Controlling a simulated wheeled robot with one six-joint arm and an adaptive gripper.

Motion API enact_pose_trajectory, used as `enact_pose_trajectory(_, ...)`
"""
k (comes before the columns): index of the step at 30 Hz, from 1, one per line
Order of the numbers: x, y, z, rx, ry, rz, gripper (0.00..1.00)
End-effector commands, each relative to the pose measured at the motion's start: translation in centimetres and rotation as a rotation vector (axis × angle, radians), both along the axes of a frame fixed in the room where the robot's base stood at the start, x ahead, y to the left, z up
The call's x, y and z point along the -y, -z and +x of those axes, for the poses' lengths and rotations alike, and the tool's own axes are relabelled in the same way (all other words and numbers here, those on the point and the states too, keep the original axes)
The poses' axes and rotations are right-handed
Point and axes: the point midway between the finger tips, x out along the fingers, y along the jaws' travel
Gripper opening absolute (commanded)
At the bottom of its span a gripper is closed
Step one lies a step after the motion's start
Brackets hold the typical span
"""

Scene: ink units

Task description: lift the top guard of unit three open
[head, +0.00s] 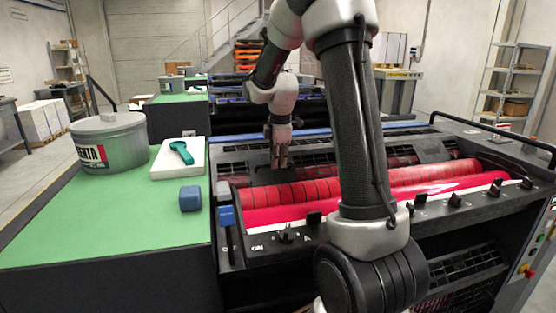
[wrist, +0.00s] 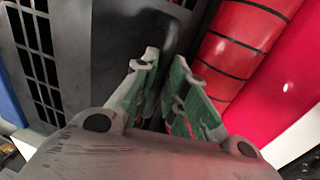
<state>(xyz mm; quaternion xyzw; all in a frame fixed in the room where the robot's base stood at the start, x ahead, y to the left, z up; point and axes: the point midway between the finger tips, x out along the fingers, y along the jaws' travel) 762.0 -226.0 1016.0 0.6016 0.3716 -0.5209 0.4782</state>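The top guard (head: 238,172) is a dark slotted panel on the press unit, behind its red rollers. It lies low across the unit, and my arm hides part of it. In the wrist view the guard (wrist: 112,40) shows as a dark plate with slots at left. A dark upright piece (wrist: 172,32), perhaps a handle, shows just past and between my fingertips. My gripper (head: 279,163) points down over the guard. Its green-padded fingers (wrist: 165,68) have a narrow dark gap between them. I cannot tell whether they touch or hold the dark piece.
Red rollers (head: 400,176) lie exposed in front of the guard. A green-topped counter (head: 110,228) at left bears a grey ink tin (head: 112,140), a white tray (head: 160,172) with a teal tool and a blue block (head: 190,199). A black rail (head: 490,130) rises at the right.

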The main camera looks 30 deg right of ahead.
Motion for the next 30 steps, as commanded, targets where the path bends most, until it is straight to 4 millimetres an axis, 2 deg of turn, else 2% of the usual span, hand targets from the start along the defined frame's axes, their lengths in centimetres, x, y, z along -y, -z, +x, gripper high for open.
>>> enact_pose_trajectory(8,0.0,-0.1,0.0,-0.001,0.0,0.0,0.0)
enact_pose_trajectory(14,0.0,-0.9,0.1,-0.032,0.0,0.009,0.0)
enact_pose_trajectory(20,0.2,-3.4,0.6,-0.13,0.001,0.038,0.0)
enact_pose_trajectory(25,0.4,-6.5,1.5,-0.258,0.0,0.076,0.0)
enact_pose_trajectory(30,0.7,-9.8,2.4,-0.253,0.0,0.073,0.0)
